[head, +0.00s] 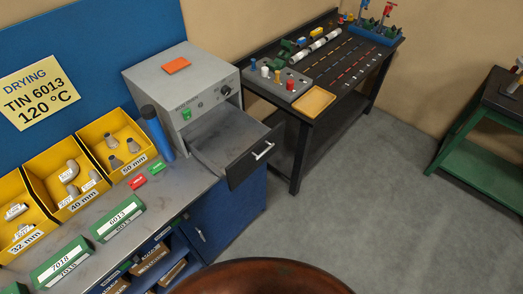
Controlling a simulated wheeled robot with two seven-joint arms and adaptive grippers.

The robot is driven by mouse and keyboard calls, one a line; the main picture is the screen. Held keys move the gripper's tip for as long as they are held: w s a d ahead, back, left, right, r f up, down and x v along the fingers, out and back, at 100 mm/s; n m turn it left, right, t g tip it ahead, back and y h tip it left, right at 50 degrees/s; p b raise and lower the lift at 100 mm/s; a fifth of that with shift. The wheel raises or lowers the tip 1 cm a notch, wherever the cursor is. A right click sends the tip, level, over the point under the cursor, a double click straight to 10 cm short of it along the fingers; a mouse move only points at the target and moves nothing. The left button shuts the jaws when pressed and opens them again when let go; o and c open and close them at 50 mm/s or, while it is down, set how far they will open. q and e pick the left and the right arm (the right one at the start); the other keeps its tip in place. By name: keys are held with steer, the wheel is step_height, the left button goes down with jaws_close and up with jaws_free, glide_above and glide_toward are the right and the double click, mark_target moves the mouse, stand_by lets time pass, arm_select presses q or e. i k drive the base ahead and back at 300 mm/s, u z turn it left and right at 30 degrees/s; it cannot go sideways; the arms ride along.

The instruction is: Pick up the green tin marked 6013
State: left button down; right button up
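The green tin marked 6013 (118,219) lies on the grey workbench, in front of the yellow bins, with its white label facing up and forward. Another green tin, marked 7018 (62,263), lies to its lower left on the same bench. The two tins are apart. Neither of my grippers shows in the head view.
Yellow bins (67,212) with grey fittings line the back of the bench. A grey oven (185,87) stands at its right end with its drawer (245,158) pulled out. A dark blue cylinder (156,134) stands beside the oven. Grey floor (360,210) is clear on the right.

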mark_target(113, 221)
steer(key=u, duration=1.7)
steer(key=k, duration=0.5)
steer(key=z, duration=0.35)
steer(key=i, duration=0.6)
steer(key=u, duration=1.3)
